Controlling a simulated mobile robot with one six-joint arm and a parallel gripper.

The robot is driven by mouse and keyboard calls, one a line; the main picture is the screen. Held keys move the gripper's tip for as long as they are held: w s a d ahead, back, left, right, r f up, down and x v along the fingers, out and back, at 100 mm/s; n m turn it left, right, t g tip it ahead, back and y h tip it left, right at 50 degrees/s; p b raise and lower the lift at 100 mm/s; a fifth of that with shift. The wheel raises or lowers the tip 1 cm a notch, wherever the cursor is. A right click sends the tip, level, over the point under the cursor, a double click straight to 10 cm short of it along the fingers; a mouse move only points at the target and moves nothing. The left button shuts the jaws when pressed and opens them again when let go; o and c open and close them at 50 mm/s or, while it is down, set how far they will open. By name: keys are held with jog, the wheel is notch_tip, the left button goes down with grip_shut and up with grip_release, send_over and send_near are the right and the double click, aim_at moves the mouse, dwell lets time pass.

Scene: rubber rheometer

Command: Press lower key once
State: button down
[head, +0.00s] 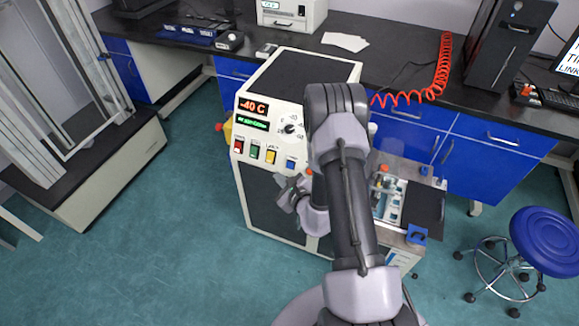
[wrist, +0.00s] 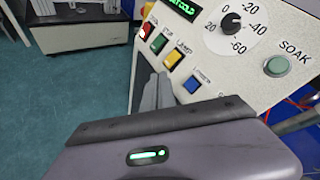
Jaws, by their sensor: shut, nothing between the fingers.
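The white machine (head: 290,100) has a sloped control panel with a row of red, green, yellow and blue keys. The blue key (head: 291,163) sits at the right end of the row. It also shows in the wrist view (wrist: 192,85), with a small label above it too blurred to read surely. The yellow key (wrist: 173,59) is beside it, up and to the left. My gripper (head: 283,187) is shut and empty, just below the blue key in the head view. In the wrist view its grey fingers (wrist: 157,92) point up left of the blue key. I cannot tell any contact.
The red key (wrist: 145,30), green key (wrist: 158,44), black dial (wrist: 231,23) and round green SOAK button (wrist: 277,66) share the panel. The display (head: 253,108) reads -40 C. A blue stool (head: 541,235) stands right; floor at left is clear.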

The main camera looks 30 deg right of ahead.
aim_at(290, 165)
jog(key=shift+w+d+f+b, duration=0.45)
jog(key=shift+w+d+f, duration=0.1)
jog(key=shift+w+d, duration=0.25)
jog(key=shift+w+d+f+b, duration=0.4)
jog(key=shift+w+d+f, duration=0.2)
jog(key=shift+d, duration=0.35)
jog(key=shift+w+d+f+b, duration=0.45)
jog(key=shift+w+d+f, duration=0.15)
jog(key=shift+d, duration=0.25)
jog(key=shift+w, duration=0.1)
jog(key=shift+w+d+f, duration=0.15)
jog(key=shift+w+d, duration=0.05)
jog(key=shift+d, duration=0.1)
